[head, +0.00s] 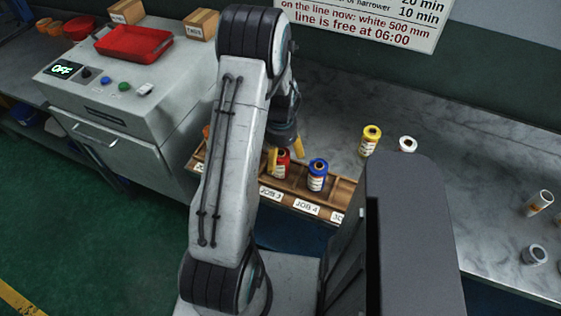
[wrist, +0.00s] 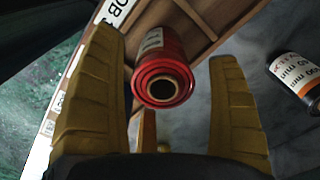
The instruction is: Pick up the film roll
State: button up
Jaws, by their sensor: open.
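A red film roll (head: 283,158) stands in the wooden job rack (head: 338,193), in the part by the JOB 3 label. In the wrist view the red roll (wrist: 163,75) shows its open core, between the two yellow fingers of my gripper (wrist: 170,105). The fingers are open, with gaps on both sides of the roll. In the head view my gripper (head: 285,150) is at the rack, partly hidden by my arm. A blue film roll (head: 317,174) stands by the JOB 4 label.
A grey machine (head: 135,150) with an OFF display and a red tray (head: 133,43) stands left. A labelled roll (wrist: 298,80) is at the wrist view's right edge. A notice hangs on the wall.

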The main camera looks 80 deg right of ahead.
jog(key=shift+w+f+p, duration=0.15)
jog(key=shift+f+p, duration=0.15)
jog(key=shift+f, duration=1.45)
jog(key=c, duration=1.3)
